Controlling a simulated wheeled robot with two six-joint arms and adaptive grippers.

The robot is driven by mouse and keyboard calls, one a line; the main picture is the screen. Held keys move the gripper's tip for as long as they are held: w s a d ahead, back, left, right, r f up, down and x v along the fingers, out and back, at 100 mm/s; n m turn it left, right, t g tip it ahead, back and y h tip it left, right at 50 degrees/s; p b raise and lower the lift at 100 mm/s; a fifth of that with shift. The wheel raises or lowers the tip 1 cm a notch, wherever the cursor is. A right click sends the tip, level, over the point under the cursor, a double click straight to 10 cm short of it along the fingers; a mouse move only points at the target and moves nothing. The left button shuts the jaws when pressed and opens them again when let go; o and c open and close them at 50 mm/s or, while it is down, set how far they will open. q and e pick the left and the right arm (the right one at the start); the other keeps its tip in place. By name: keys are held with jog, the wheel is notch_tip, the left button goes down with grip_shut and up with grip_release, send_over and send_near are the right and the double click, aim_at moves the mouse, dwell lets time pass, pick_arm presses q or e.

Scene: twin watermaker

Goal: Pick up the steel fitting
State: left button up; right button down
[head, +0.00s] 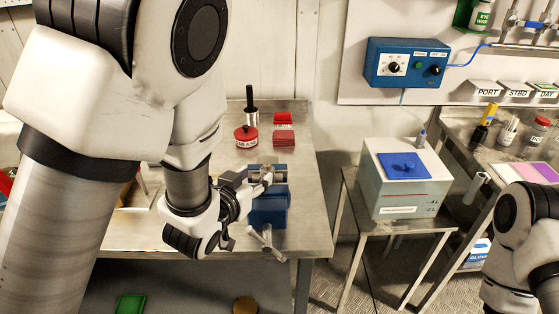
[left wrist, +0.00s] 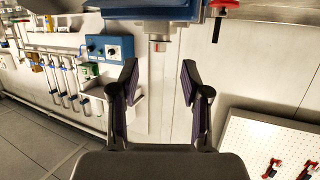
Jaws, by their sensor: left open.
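A blue bench vise (head: 268,208) stands near the right front of the steel table. A small metallic piece that looks like the steel fitting (head: 267,171) sits at the top of the vise, between its jaws. My left gripper (head: 259,184) is beside the vise top, its fingertips close to the metallic piece; I cannot tell whether they touch it. In the left wrist view the two dark fingers (left wrist: 158,85) are spread with nothing between them. Blue parts (left wrist: 158,10) show at the top edge there. My right gripper is out of view.
A red lidded can (head: 246,136), a black-handled tool (head: 250,105) and red blocks (head: 284,136) stand behind the vise on the table (head: 306,200). A grey box with a blue lid (head: 405,185) stands on a side stand to the right. The vise handle (head: 264,241) sticks out in front.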

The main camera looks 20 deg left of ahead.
aim_at(266, 166)
pick_arm(q)
jog(key=shift+r+x, duration=0.2)
jog(key=shift+x, duration=0.85)
jog(key=shift+w+p, duration=0.45)
jog(key=shift+w, duration=0.1)
jog(key=x, duration=0.5)
jog(key=shift+f+p, duration=0.25)
jog(key=shift+p, duration=0.15)
jog(key=shift+s+r, duration=0.2)
jog(key=shift+s, duration=0.05)
jog(key=shift+c, duration=1.3)
grip_shut()
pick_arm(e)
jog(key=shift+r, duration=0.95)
